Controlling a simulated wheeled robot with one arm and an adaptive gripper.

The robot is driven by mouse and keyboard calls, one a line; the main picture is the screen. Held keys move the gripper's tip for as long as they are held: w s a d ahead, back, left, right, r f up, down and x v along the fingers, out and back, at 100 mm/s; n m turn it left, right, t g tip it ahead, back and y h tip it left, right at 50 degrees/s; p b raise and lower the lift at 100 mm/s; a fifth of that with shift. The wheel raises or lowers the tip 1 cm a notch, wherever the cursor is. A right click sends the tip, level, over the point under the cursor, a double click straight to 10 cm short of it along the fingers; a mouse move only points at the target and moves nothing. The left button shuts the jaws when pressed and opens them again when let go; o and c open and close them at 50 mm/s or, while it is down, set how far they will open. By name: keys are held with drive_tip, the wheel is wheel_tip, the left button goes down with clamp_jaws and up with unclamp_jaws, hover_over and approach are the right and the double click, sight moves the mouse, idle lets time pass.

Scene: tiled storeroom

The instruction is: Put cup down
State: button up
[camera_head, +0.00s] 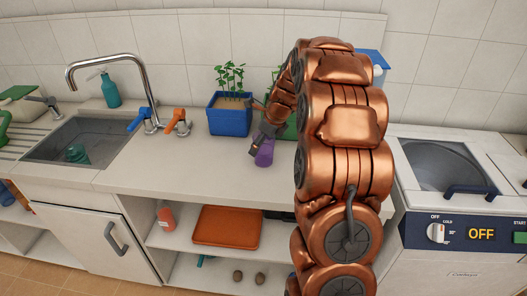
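A purple cup (265,154) is at the end of my copper-coloured arm, above or at the white counter (192,174). My gripper (262,144) is dark and seen from behind, around the upper side of the cup. The fingers seem closed about the cup, but they are small in view and partly hidden. I cannot tell whether the cup's base touches the counter.
A blue planter (230,120) stands behind the gripper; a green planter (288,128) is partly hidden by my arm. The sink (80,140) and its tap (140,80) are left. A washing machine (455,200) is right. The counter's middle is clear.

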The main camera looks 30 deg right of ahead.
drive_tip(key=c, duration=0.9)
drive_tip(key=shift+c, duration=0.2)
drive_tip(key=shift+r, duration=0.15)
